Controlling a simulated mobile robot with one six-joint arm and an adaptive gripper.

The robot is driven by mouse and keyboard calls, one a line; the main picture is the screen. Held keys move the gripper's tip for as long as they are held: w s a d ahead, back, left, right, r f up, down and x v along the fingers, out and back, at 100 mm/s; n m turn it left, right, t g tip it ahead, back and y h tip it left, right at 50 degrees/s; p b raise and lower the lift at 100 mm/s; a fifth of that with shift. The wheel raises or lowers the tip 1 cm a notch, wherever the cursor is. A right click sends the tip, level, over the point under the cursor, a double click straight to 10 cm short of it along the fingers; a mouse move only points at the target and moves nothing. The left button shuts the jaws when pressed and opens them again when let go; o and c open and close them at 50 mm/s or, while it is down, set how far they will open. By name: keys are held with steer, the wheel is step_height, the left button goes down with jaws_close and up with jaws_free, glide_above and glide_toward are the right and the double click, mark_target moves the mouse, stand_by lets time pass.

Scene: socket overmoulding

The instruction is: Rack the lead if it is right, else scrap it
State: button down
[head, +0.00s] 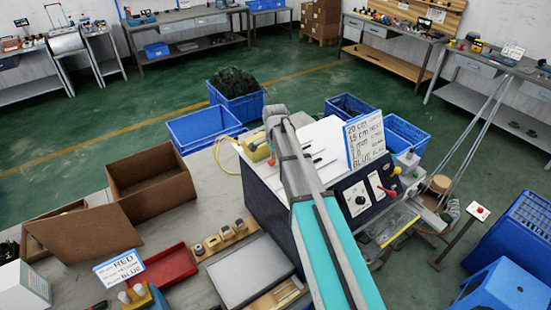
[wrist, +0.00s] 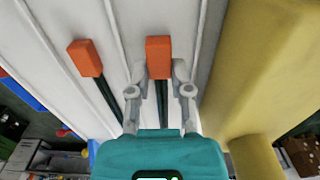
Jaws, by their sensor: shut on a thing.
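In the wrist view my gripper (wrist: 159,74) is shut on a lead. The lead has an orange-red moulded end (wrist: 159,52) just beyond the fingertips and dark wires running back between the fingers. A second lead with a similar orange-red end (wrist: 85,56) lies to its left on the white ridged surface (wrist: 120,35). I cannot tell whether the held lead touches that surface.
A yellow block (wrist: 262,65) stands close on the right. In the head view a handwritten sign (head: 366,140) ending in BLUE stands on the machine; a colour card (head: 120,267) and red tray (head: 172,267) lie lower left. Blue crates (head: 205,125) stand behind.

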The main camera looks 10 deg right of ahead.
steer(key=shift+f, duration=0.5)
steer(key=shift+c, duration=2.3)
jaws_free()
steer(key=shift+r, duration=0.2)
